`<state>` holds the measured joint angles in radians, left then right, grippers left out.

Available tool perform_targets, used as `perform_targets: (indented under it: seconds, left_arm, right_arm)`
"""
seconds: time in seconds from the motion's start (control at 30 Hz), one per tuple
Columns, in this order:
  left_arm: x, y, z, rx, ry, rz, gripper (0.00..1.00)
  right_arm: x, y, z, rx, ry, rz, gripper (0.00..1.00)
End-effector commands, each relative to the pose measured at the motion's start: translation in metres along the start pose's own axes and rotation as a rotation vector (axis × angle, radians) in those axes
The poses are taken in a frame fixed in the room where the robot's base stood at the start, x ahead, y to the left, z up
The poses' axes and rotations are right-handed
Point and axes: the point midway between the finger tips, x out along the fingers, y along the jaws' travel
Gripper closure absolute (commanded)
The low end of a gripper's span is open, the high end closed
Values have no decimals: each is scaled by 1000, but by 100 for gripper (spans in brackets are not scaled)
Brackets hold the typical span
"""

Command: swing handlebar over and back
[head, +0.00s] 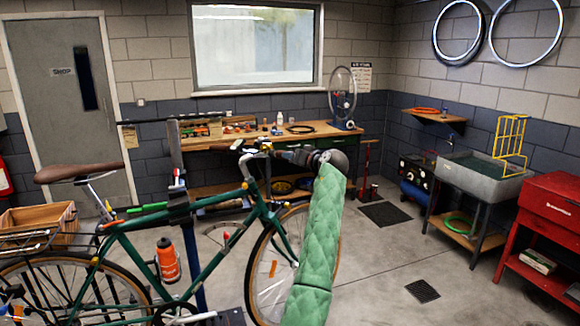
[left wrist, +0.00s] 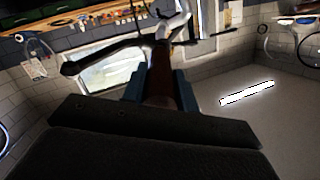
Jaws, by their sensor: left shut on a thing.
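The green bicycle (head: 180,245) is held side-on in the head view, its front end toward the middle. Its handlebar (head: 249,156) sits above the front wheel (head: 257,285). My left gripper (head: 285,155) reaches the handlebar from the right, behind my green padded arm. In the left wrist view my left gripper (left wrist: 160,88) is shut on a brown handlebar grip (left wrist: 161,75), one finger on each side. The silver bar (left wrist: 180,22) and dark levers show beyond it. My arm hides part of the front wheel. My right gripper is not in view.
A workbench (head: 220,141) with tools stands behind the bicycle. A repair stand post (head: 175,150) rises at the frame. A sink (head: 480,178) and a red cabinet (head: 548,215) are at the right. Open floor lies between them and the bicycle.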

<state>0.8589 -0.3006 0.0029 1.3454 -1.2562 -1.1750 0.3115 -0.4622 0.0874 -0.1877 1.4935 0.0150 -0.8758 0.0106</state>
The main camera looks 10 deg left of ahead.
Motion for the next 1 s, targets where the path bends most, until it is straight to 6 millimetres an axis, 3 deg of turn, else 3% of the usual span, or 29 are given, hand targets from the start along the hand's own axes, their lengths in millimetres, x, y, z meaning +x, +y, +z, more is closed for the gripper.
perform_targets:
  seconds: [0.37, 0.4, 0.5, 1.0]
  left_arm:
    - [1, 2, -1, 0, -8, -9, 100]
    - [1, 2, -1, 0, -8, -9, 69]
    - [1, 2, -1, 0, -7, -9, 50]
    - [2, -1, -2, -1, -5, -8, 50]
  right_arm:
    - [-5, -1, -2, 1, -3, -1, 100]
    - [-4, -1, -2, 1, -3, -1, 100]
    - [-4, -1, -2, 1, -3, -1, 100]
    - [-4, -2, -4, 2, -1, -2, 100]
